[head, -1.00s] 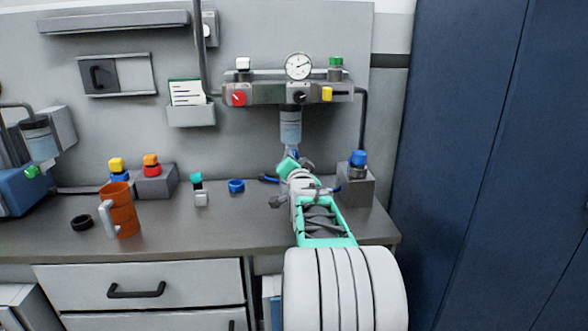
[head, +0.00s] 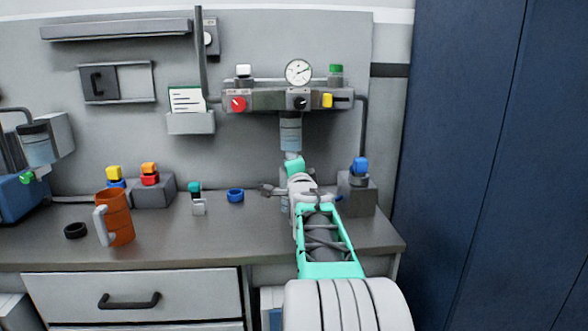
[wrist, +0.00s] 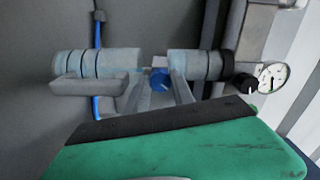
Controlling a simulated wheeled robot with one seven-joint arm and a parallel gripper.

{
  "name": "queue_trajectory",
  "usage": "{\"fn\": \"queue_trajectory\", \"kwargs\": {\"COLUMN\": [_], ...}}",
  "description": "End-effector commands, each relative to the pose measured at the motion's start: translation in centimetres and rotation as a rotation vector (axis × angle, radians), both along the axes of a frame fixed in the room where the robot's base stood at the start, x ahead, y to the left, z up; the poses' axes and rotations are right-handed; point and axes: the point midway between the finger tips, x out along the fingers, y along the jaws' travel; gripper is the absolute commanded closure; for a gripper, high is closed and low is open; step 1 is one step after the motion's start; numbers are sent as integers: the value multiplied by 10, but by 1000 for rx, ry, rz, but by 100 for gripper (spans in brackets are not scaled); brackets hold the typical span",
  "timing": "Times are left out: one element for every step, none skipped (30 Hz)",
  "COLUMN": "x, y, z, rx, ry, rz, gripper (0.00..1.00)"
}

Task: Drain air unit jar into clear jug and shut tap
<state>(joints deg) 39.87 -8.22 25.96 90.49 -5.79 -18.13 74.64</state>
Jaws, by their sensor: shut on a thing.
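The air unit's clear jar (head: 291,131) hangs under the grey manifold, with pale blue liquid showing in it. In the wrist view the jar (wrist: 200,65) lies to the right, as that view is turned sideways. The blue tap (wrist: 158,78) is below the jar, between the fingertips of my gripper (wrist: 157,90), which is shut on it. The clear jug (wrist: 90,64) stands below the tap, with its handle towards my gripper. In the head view my arm hides the tap and most of the jug. The liquid level in the jug cannot be told.
A round gauge (head: 299,72), red knob (head: 238,104) and yellow part (head: 327,100) are on the manifold. A grey block with a blue knob (head: 360,166) stands close right of my arm.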

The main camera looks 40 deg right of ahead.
Motion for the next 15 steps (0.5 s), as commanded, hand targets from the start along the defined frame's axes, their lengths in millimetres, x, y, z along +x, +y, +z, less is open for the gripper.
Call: {"fn": "queue_trajectory", "kwargs": {"x": [0, 0, 0, 0, 0, 0, 0, 0, 0, 0, 0, 0, 0, 0, 0], "y": [0, 0, 0, 0, 0, 0, 0, 0, 0, 0, 0, 0, 0, 0, 0], "z": [1, 1, 1, 1, 1, 1, 1, 1, 1, 1, 1, 1, 1, 1, 1], "rx": [0, 3, 3, 3, 3, 3, 3, 3, 3, 3, 3, 2, 2, 2, 3], "ry": [-3, -3, -3, -4, -4, -4, -4, -3, -3, -3, -3, -4, -4, -4, -3], "rz": [-1, -1, -1, -1, -1, -1, -1, -1, -1, -1, -1, -1, -1, -1, -1], "gripper": [100, 100, 100, 100, 100, 100, 100, 100, 100, 100, 100, 69, 67, 64, 61]}}
